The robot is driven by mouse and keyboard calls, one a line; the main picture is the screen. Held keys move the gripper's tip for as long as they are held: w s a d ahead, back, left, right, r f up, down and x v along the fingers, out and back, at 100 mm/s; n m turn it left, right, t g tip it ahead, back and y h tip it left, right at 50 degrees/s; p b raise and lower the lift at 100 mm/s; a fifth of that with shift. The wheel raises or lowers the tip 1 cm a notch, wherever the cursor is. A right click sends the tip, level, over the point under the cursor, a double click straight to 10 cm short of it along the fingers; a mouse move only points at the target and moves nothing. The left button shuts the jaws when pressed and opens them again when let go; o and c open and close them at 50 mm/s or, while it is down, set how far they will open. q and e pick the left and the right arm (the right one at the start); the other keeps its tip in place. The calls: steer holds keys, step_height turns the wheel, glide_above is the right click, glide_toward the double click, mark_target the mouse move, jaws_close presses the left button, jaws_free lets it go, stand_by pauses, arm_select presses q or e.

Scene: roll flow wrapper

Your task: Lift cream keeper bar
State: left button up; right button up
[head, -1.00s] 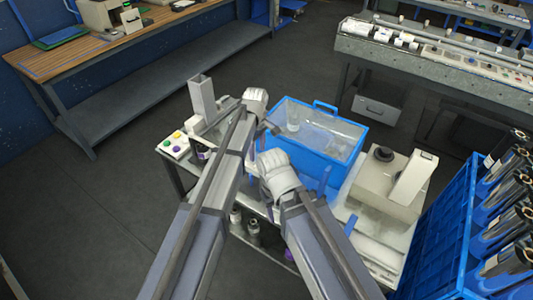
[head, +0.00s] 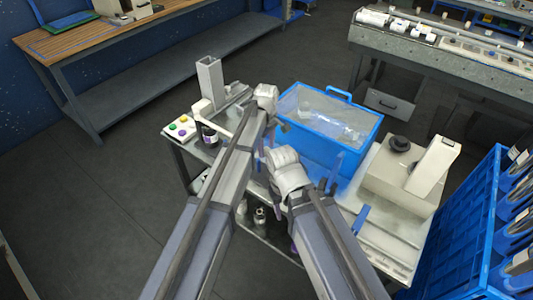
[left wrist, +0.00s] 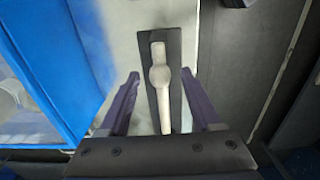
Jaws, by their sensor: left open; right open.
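In the left wrist view, a cream bar (left wrist: 161,88) with a rounded boss lies lengthwise on a dark strip (left wrist: 172,45); I take it to be the keeper bar. My left gripper (left wrist: 160,74) is open, with one purple finger on each side of the bar and visible gaps between. In the head view my left gripper (head: 273,128) is beside the left end of the blue bin, mostly hidden by my own arm, and I cannot make out the bar there. My right gripper (head: 322,182) is open in front of the bin, nothing visible between its fingers.
A blue bin (head: 345,143) with a clear top stands close to both grippers. A cream machine (head: 405,175) stands right of it. A button box (head: 181,128) and a grey upright post (head: 210,80) are at the left. A blue crate (head: 450,240) is at far right.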

arm_select(q)
steer(key=shift+f, duration=0.3)
jaws_close()
stand_by(0.4)
stand_by(0.9)
